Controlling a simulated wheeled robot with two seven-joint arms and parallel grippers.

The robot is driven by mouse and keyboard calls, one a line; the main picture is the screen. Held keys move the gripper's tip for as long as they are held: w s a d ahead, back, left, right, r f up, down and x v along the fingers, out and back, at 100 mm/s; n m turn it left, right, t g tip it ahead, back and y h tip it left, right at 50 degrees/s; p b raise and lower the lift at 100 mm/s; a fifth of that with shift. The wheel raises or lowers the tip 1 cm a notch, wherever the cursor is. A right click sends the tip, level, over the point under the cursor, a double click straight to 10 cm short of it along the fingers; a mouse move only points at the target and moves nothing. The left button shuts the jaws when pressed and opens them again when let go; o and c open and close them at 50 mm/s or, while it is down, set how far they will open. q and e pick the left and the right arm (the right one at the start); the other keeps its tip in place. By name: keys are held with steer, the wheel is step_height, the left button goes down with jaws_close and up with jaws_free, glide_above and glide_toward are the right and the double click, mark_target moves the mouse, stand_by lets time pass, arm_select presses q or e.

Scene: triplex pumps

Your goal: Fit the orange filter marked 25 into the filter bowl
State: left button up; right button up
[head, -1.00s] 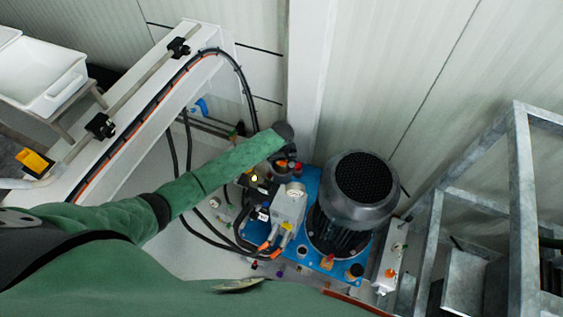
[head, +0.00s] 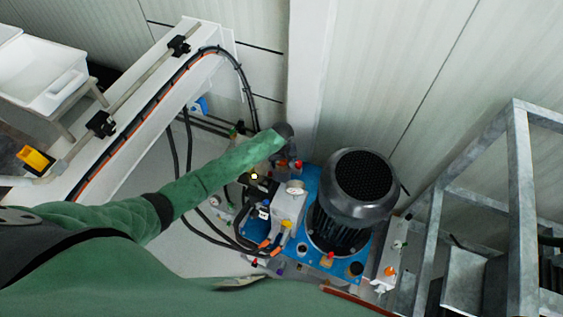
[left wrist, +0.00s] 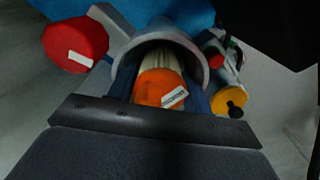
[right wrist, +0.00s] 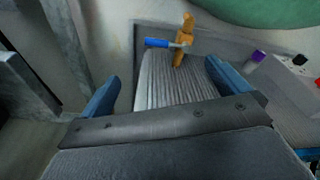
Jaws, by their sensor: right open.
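An orange filter (left wrist: 160,90) with a pale pleated body and a white label sits between the blue fingers of my left gripper (left wrist: 163,92) in the left wrist view. The fingers press close on both its sides. The number on the label is too small to read. A grey curved rim (left wrist: 160,38), apparently the filter bowl, arches around the filter's far side; how deep the filter sits is hidden. In the head view my left gripper (head: 286,150) is over the pump unit, mostly hidden by its wrist. My right gripper (right wrist: 160,90) is open and empty in the right wrist view.
A red cap (left wrist: 75,45) and a yellow cap (left wrist: 229,101) flank the bowl. A large motor (head: 352,205) stands on the blue base (head: 318,250). A metal frame (head: 520,200) is at right. A brass fitting with a blue lever (right wrist: 184,42) lies beyond my right fingers.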

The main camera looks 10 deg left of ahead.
arm_select(q)
steer(key=shift+s+f, duration=0.1)
steer(key=shift+f, duration=0.05)
arm_select(e)
steer(key=shift+f, duration=0.1)
arm_select(q)
steer(key=shift+a+r, duration=0.1)
steer(key=shift+r, duration=0.2)
step_height(320, 180, up, 13)
steer(key=b, duration=0.2)
steer(key=shift+f+b, duration=0.2)
steer(key=shift+b, duration=0.1)
arm_select(e)
step_height(320, 180, up, 5)
steer(key=w+a, duration=0.2)
arm_select(q)
steer(key=shift+f, duration=0.1)
arm_select(e)
steer(key=shift+d, duration=0.1)
